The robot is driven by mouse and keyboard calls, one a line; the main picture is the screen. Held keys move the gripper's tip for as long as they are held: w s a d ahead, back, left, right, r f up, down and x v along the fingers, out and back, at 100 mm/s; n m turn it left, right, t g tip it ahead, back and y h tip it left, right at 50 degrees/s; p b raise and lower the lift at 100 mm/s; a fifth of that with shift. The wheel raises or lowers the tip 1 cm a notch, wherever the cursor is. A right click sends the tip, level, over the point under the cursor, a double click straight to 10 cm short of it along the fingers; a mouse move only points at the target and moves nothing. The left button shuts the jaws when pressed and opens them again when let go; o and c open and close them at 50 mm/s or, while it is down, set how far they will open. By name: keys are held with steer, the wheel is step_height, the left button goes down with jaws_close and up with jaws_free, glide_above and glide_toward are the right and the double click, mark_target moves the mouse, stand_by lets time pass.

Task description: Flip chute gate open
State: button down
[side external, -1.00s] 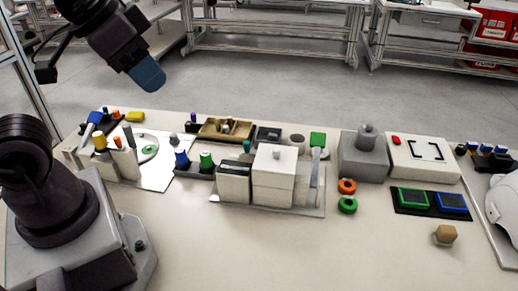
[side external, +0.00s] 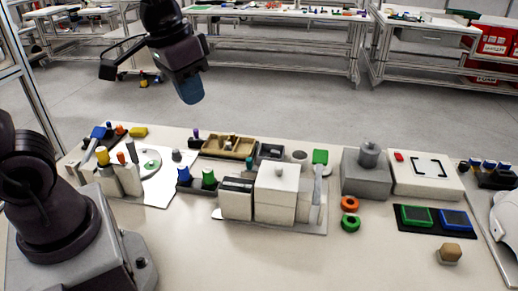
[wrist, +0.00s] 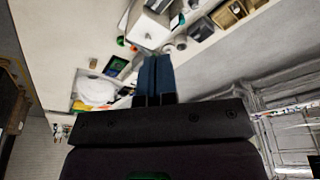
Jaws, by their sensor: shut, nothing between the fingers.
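My gripper (side external: 190,90) is shut and empty, high above the back of the table and left of the middle, well clear of every object. Its blue fingers lie together in the wrist view (wrist: 155,75). A white block unit (side external: 283,190) with a small grey knob on top stands mid-table.
A grey block (side external: 364,178) and a white box with a red button (side external: 427,178) stand to the right. Orange (side external: 350,203) and green (side external: 350,223) rings lie in front. Coloured pegs and a wooden tray (side external: 228,147) stand left and behind.

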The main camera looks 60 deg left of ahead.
steer(key=w+a+f+g, duration=0.2)
steer(key=w+f, duration=0.2)
steer(key=w, duration=0.4)
steer(key=w+a+f+g, duration=0.2)
steer(key=w+f, duration=0.2)
steer(key=w, duration=0.4)
steer(key=w+a+f+n+g, duration=0.1)
steer(key=w+a+f+g, duration=0.1)
steer(key=w, duration=0.6)
step_height(320, 180, down, 2)
steer(key=shift+w+a+f+g+h, duration=0.25)
steer(key=shift+g+h, duration=0.15)
steer(key=shift+g, duration=0.1)
glide_toward(253, 167)
step_height(253, 167, down, 4)
steer(key=w+a, duration=0.1)
steer(key=w, duration=0.2)
steer(key=shift+s+d+f, duration=0.1)
steer(key=shift+s+f, duration=0.05)
steer(key=shift+s, duration=0.6)
steer(key=shift+s+d+f, duration=0.1)
steer(key=shift+s+f, duration=0.05)
steer(key=shift+s, duration=0.6)
steer(key=shift+s+d+f, duration=0.1)
steer(key=shift+s+f, duration=0.1)
steer(key=shift+s, duration=0.5)
